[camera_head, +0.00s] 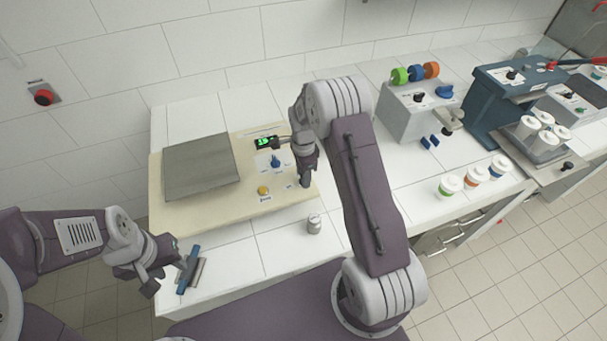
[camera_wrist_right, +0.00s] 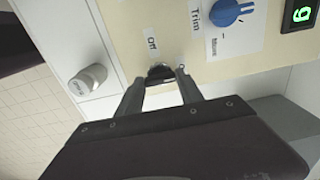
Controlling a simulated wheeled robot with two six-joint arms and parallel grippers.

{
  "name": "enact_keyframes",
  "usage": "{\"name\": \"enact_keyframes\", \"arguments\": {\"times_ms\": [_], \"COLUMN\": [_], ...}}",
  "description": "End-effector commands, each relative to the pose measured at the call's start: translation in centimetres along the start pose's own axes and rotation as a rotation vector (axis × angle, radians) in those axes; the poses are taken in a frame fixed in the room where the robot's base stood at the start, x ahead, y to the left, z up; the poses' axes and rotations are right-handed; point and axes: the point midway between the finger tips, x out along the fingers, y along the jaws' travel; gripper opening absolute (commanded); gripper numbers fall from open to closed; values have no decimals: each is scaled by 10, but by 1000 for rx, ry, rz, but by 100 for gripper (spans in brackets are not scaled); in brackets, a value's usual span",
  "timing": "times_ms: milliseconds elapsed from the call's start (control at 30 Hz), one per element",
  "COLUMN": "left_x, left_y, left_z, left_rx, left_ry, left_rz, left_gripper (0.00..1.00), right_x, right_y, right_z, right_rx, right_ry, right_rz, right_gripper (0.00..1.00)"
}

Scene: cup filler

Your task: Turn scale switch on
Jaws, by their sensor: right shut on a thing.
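The scale is a beige panel (camera_head: 215,212) with a grey square plate (camera_head: 201,167). Its display (camera_head: 266,142) has lit green digits; it also shows in the right wrist view (camera_wrist_right: 299,14). A dark round switch (camera_wrist_right: 160,71) sits beside an "Off" label in the right wrist view. My right gripper (camera_wrist_right: 158,82) is shut on this switch; its fingers lie on either side. In the head view, my right gripper (camera_head: 305,180) points down at the panel's right edge. My left gripper (camera_head: 178,264) is at the lower left, beside a blue and grey object (camera_head: 190,270); its jaws are unclear.
A blue knob (camera_head: 275,161) and yellow button (camera_head: 263,190) are on the panel. A small can (camera_head: 314,224) stands on the counter in front. Cups (camera_head: 450,185) and machines (camera_head: 415,110) are to the right. A red wall button (camera_head: 43,97) is at left.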

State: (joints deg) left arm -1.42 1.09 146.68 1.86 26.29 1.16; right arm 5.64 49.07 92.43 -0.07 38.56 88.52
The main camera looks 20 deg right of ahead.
Motion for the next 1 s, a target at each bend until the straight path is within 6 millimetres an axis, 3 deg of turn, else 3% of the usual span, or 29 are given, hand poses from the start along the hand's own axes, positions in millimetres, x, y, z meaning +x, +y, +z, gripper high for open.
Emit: {"name": "enact_keyframes", "arguments": {"times_ms": [233, 267, 333, 667, 767, 1000], "left_x": [0, 0, 0, 1, 5, 14], "left_y": [0, 0, 0, 0, 0, 0], "left_z": [0, 0, 0, 0, 0, 2], "left_rx": [0, 0, 0, 0, 0, 0], "left_ry": [0, 0, 0, 0, 0, 0], "left_rz": [0, 0, 0, 0, 0, 0], "left_gripper": [36, 36, 36, 36, 36, 36], "right_x": [-2, -2, -2, -3, -16, -69], "right_y": [-2, -2, -2, -1, -2, -2], "right_z": [0, 0, 0, 0, 0, 0], "right_rx": [4, 4, 4, 1, 1, 2], "right_ry": [-1, -1, -1, -1, -1, -1], "right_rz": [-6, -7, -6, -4, -7, -8], "right_gripper": [3, 46, 65, 65, 65, 65]}}
